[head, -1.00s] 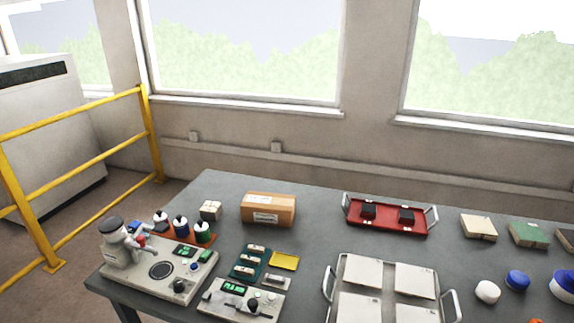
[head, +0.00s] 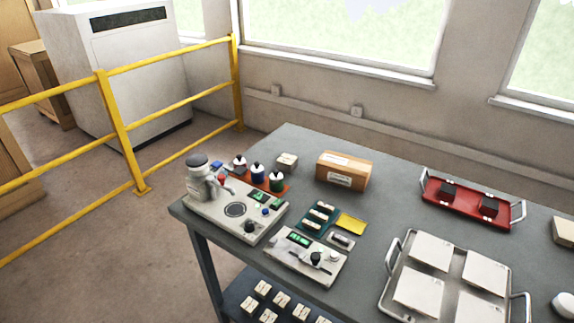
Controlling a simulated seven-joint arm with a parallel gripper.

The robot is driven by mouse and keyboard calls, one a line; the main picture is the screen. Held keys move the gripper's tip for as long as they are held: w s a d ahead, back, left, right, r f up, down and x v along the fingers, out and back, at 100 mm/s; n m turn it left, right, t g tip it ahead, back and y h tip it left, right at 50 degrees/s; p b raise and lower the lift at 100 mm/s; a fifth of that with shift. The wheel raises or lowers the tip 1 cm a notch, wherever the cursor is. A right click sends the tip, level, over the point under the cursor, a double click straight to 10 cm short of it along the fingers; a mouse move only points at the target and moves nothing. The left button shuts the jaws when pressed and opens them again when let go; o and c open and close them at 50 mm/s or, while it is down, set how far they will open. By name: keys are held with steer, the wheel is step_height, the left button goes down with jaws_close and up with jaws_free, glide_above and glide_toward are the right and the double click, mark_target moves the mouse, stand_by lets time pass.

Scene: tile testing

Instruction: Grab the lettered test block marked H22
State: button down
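No marking H22 can be read in the head view. Several small pale blocks with dark marks (head: 281,299) sit on the lower shelf (head: 236,289) under the table, cut off by the bottom edge of the view. Their marks are too small to read. A teal holder (head: 309,227) on the tabletop carries a few small pale pieces (head: 320,214), also unreadable. A small pale block (head: 287,160) stands behind the bottles. I cannot tell which of these, if any, is H22. My gripper is not in view.
The grey table (head: 385,212) holds a tester with a round plate (head: 236,209), a meter box (head: 306,258), a cardboard box (head: 343,171), a red tray (head: 470,210) and a metal tray with white tiles (head: 404,246). A yellow railing (head: 117,128) and open floor lie left.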

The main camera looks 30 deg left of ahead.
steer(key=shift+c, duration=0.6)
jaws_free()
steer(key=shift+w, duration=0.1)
